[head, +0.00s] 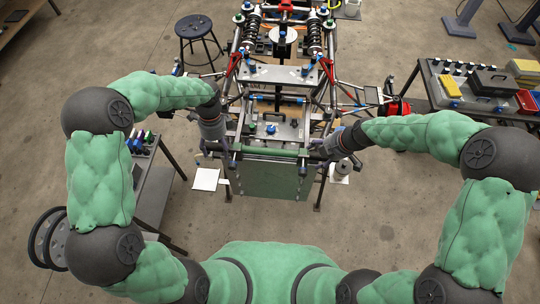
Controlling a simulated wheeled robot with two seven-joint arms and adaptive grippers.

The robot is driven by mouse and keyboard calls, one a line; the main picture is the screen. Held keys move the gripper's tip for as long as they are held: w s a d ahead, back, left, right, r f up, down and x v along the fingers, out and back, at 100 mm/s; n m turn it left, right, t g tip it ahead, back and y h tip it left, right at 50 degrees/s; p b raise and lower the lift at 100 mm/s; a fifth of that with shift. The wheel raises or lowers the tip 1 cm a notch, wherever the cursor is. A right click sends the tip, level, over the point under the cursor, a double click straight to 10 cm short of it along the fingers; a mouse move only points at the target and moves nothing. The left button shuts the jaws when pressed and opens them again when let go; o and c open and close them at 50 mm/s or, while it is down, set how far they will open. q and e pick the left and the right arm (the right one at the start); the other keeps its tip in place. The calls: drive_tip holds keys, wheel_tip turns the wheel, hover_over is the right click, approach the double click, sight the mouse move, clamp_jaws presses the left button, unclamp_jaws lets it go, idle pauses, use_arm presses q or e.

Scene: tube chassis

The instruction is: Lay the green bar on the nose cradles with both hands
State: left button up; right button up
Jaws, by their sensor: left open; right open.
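The green bar (270,151) lies level across the near end of the tube chassis (282,75), above a green panel. The nose cradles are too small to make out clearly, so I cannot tell whether the bar rests in them. My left gripper (222,147) is open beside the bar's left end. My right gripper (324,152) is open beside the bar's right end. Both hands are small in the head view, and I cannot tell whether either finger pair touches the bar.
A green panel (268,180) hangs below the bar. A dark stool (194,28) stands at the back left. A bench (432,82) with a toolbox (494,82) and yellow and red bins is on the right. A small table (157,165) is on the left.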

use_arm(q)
wheel_tip(320, 180, up, 12)
drive_tip(key=w, duration=0.2)
drive_tip(key=shift+w+f, duration=0.15)
use_arm(e)
drive_tip(key=v, duration=1.2)
drive_tip(key=shift+s, duration=0.1)
